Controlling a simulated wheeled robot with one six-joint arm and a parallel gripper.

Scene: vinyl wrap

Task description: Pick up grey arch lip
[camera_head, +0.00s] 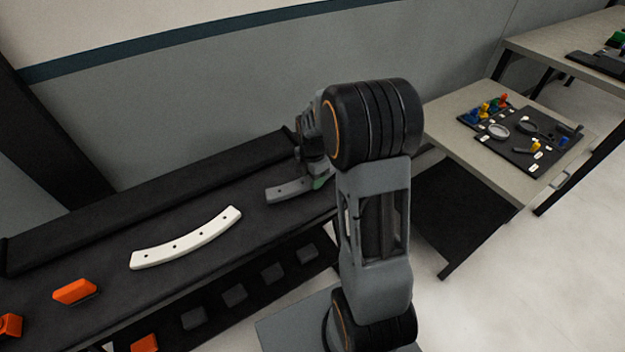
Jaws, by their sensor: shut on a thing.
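The grey arch lip (287,191) is a grey curved strip with small dark holes, at the right part of the black bench top. Its left end shows; its right part is hidden behind my gripper and arm. My gripper (318,180) is at the right end of the visible part, shut on the lip. The fingertips are mostly hidden by my arm. I cannot tell whether the lip touches the bench or is just above it.
A white curved strip (187,238) with holes lies on the black bench (110,218), left of the grey lip. Orange blocks (75,291) lie at the front left. A lower shelf holds several dark blocks (234,295). A table (461,153) with small parts stands at the right.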

